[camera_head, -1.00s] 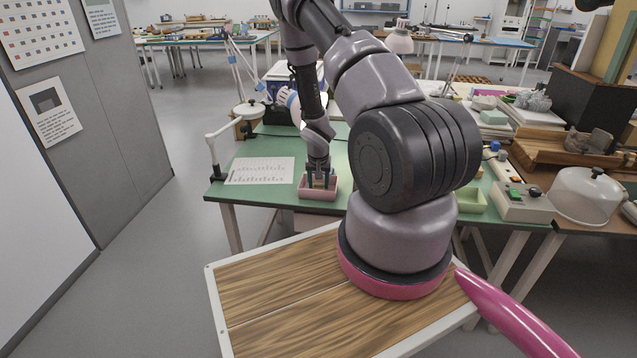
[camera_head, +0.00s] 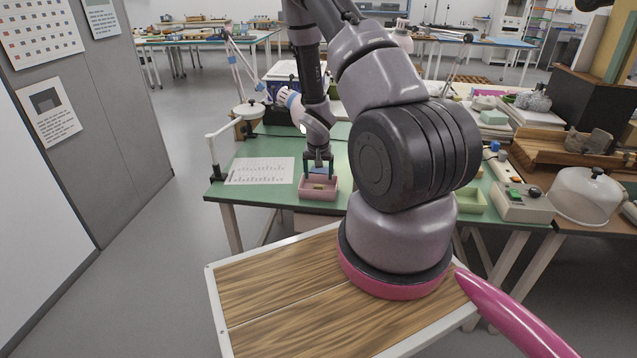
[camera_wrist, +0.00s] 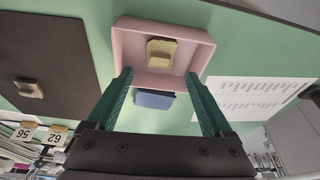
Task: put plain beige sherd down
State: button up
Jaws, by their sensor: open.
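The plain beige sherd (camera_wrist: 162,52) lies on the floor of a pink tray (camera_wrist: 205,52) in the wrist view. In the head view the sherd (camera_head: 318,187) is a small pale patch in the tray (camera_head: 318,195). My gripper (camera_wrist: 158,78) is open and empty, with its two green fingers apart. In the head view my gripper (camera_head: 318,172) is above the tray, clear of the sherd. A blue block (camera_wrist: 154,99) shows between the fingers in the wrist view, just outside the tray's wall.
A printed sheet (camera_head: 261,171) lies on the green table (camera_head: 225,190) left of the tray. A dark mat (camera_wrist: 60,60) with a brown piece (camera_wrist: 28,88) and numbered labels shows in the wrist view. A green tray (camera_head: 472,201) stands to the right.

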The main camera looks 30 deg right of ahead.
jog(key=s+a+r+t, duration=0.1)
jog(key=s+a+r, duration=0.15)
jog(key=r, duration=0.95)
jog(key=s+a+r+t, duration=0.1)
jog(key=s+a+r, duration=0.15)
jog(key=r, duration=0.85)
jog(key=s+a+r, duration=0.1)
jog(key=s+r, duration=0.2)
jog(key=r, duration=0.9)
jog(key=s+a+r+n+t+y, duration=0.1)
jog(key=s+a+r, duration=0.3)
jog(key=s+r, duration=0.3)
jog(key=s+a+r+n+t+y, duration=0.1)
jog(key=s+a+r+y, duration=0.1)
jog(key=s+a+r, duration=0.2)
jog(key=s+r, duration=0.3)
jog(key=s, duration=0.3)
jog(key=shift+s+a+r, duration=0.2)
jog(key=shift+s+a, duration=0.2)
